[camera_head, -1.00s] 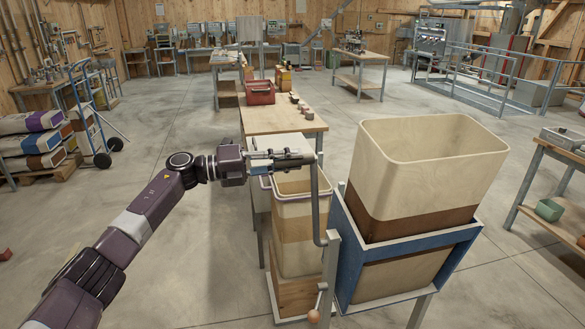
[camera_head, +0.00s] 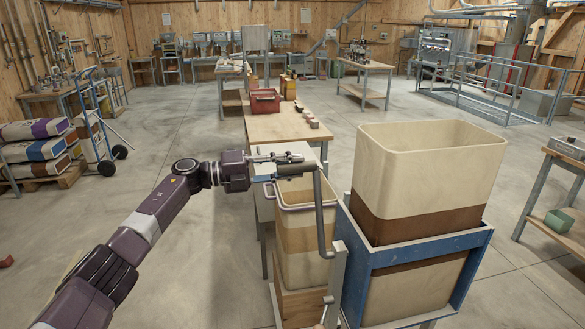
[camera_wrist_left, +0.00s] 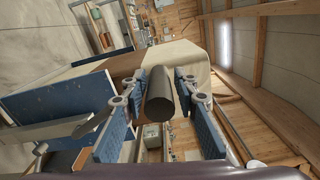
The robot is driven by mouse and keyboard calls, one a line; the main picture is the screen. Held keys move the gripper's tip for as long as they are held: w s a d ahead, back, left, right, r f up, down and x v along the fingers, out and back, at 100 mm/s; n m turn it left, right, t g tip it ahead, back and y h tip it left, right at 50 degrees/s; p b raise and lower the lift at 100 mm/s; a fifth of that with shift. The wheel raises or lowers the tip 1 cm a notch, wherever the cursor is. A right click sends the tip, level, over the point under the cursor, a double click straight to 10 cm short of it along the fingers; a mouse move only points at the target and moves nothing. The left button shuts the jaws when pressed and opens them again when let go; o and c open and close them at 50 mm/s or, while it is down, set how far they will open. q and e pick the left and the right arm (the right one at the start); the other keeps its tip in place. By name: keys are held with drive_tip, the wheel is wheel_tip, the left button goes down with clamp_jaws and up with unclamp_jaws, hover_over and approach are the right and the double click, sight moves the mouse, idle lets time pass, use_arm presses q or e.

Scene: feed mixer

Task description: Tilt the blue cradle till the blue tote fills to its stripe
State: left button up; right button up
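The blue cradle (camera_head: 385,257) holds a large cream bin (camera_head: 425,165) with a brown band. A smaller cream tote (camera_head: 305,265) with a tan band and a bail handle stands left of it; I see no blue tote. My left gripper (camera_head: 312,166) is at the top of a bent grey lever (camera_head: 327,222) in front of the tote. In the left wrist view, the blue fingers (camera_wrist_left: 160,90) lie close on both sides of the lever's dark round end (camera_wrist_left: 159,97), so the gripper looks shut on it. The tote's contents are hidden. My right gripper is not in view.
A wooden table (camera_head: 285,125) with a red crate (camera_head: 265,101) stands behind the tote. Stacked sacks (camera_head: 35,150) and a blue hand truck (camera_head: 98,125) are at the left. A bench (camera_head: 553,190) stands at the right.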

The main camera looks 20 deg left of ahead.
use_arm(q)
drive_tip(key=shift+o, duration=1)
drive_tip(key=shift+f, duration=0.15)
drive_tip(key=shift+s+a, duration=0.1)
drive_tip(key=shift+s, duration=0.05)
drive_tip(key=v, duration=1.1)
drive_tip(key=shift+a, duration=0.35)
